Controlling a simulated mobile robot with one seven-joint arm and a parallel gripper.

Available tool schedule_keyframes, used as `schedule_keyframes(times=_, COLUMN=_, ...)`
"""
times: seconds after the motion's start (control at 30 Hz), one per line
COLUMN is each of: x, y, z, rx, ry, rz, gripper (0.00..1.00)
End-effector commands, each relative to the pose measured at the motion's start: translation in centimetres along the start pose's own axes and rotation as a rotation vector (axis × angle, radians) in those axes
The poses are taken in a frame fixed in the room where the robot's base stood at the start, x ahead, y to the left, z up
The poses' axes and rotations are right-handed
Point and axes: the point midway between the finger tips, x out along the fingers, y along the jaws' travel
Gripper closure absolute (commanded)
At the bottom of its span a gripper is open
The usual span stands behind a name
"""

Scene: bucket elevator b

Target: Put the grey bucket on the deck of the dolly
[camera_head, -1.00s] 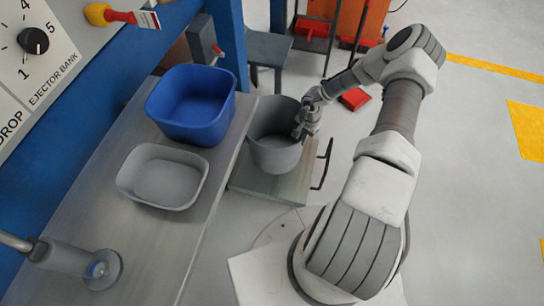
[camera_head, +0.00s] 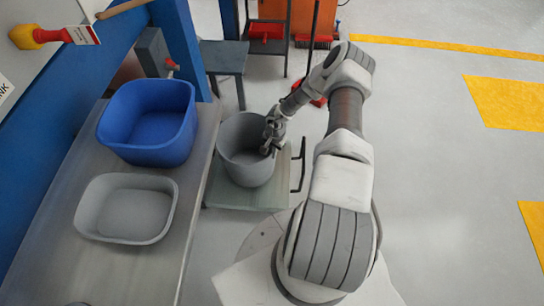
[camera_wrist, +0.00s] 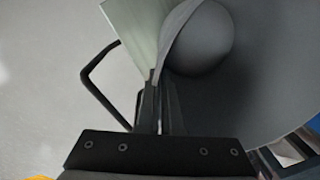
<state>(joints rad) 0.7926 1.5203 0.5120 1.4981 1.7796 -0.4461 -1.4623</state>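The grey bucket (camera_head: 245,170) is upright over the deck of the dolly (camera_head: 222,197) in the head view, toward its far part. I cannot tell for sure whether its base touches the deck. My gripper (camera_head: 268,150) is at the bucket's right rim. In the wrist view, the gripper fingers (camera_wrist: 160,108) are shut on the wall of the bucket (camera_wrist: 260,70), one finger on each side of it. The greenish deck (camera_wrist: 132,22) shows beyond the wall, with the dark dolly handle (camera_wrist: 92,88) at the left. The bucket hides part of the deck.
A metal bench (camera_head: 160,265) left of the dolly bears a blue bin (camera_head: 150,150) and a light grey tub (camera_head: 125,230). A blue post (camera_head: 180,45) and a small grey table (camera_head: 223,57) stand behind. The floor to the right is clear.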

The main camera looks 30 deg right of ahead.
Motion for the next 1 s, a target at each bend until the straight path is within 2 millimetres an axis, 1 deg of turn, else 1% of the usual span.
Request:
schedule_keyframes(times=0.03, x=1.08, y=0.02, z=0.04, rx=0.0, ry=0.0, rz=-0.001, gripper=1.0)
schedule_keyframes(times=0.1, x=1.55, y=0.03, z=0.02, rx=0.0, ry=0.0, rz=-0.002, gripper=1.0)
schedule_keyframes(times=0.33, x=1.42, y=0.0, z=0.0, rx=0.0, ry=0.0, rz=-0.003, gripper=1.0)
schedule_keyframes(times=0.47, x=1.88, y=0.05, z=0.0, rx=0.0, ry=0.0, rz=-0.002, gripper=1.0)
schedule_keyframes(times=0.5, x=1.76, y=0.11, z=0.02, rx=0.0, ry=0.0, rz=-0.001, gripper=0.91)
schedule_keyframes(times=0.63, x=1.73, y=0.11, z=0.03, rx=-0.001, ry=0.0, rz=-0.001, gripper=0.68)
schedule_keyframes(times=0.67, x=1.73, y=0.11, z=0.03, rx=-0.001, ry=0.0, rz=-0.001, gripper=0.67)
schedule_keyframes(times=0.9, x=1.7, y=0.1, z=0.03, rx=-0.001, ry=0.0, rz=-0.001, gripper=0.67)
schedule_keyframes(times=1.0, x=1.39, y=0.07, z=0.03, rx=-0.001, ry=0.0, rz=-0.001, gripper=0.67)
